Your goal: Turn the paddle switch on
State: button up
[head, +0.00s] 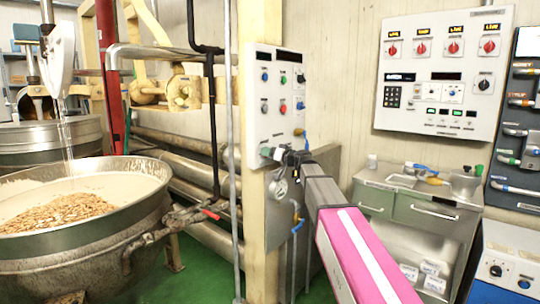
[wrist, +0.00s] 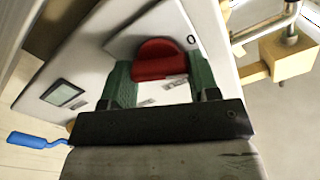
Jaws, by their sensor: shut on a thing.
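The paddle switch (wrist: 158,60) is a red, rounded paddle on a pale plate in the wrist view, with a "0" mark beside its upper right. My gripper (wrist: 160,78) has its green fingers on either side of the paddle and is shut on it. In the head view, my gripper (head: 274,154) reaches the lower part of a narrow white control panel (head: 277,120) on a wooden post. The paddle is hidden there behind the gripper. I cannot tell how far it is turned.
A blue-handled lever (wrist: 35,139) and a small display (wrist: 63,94) are near my gripper. A large kettle (head: 90,250) stands left, with pipes behind it. A wider control panel (head: 443,72) hangs at right above a metal sink cabinet (head: 418,210).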

jog(key=m, duration=0.6)
jog(key=shift+d+f+m, duration=0.1)
jog(key=shift+m, duration=0.2)
jog(key=m, duration=0.6)
jog(key=shift+w+f+m, duration=0.1)
jog(key=shift+f+m, duration=0.05)
jog(key=shift+m, duration=0.15)
jog(key=o, duration=0.9)
jog(key=shift+d, duration=0.1)
jog(key=v, duration=1)
jog(key=shift+s+d, duration=0.25)
jog(key=shift+s, duration=0.05)
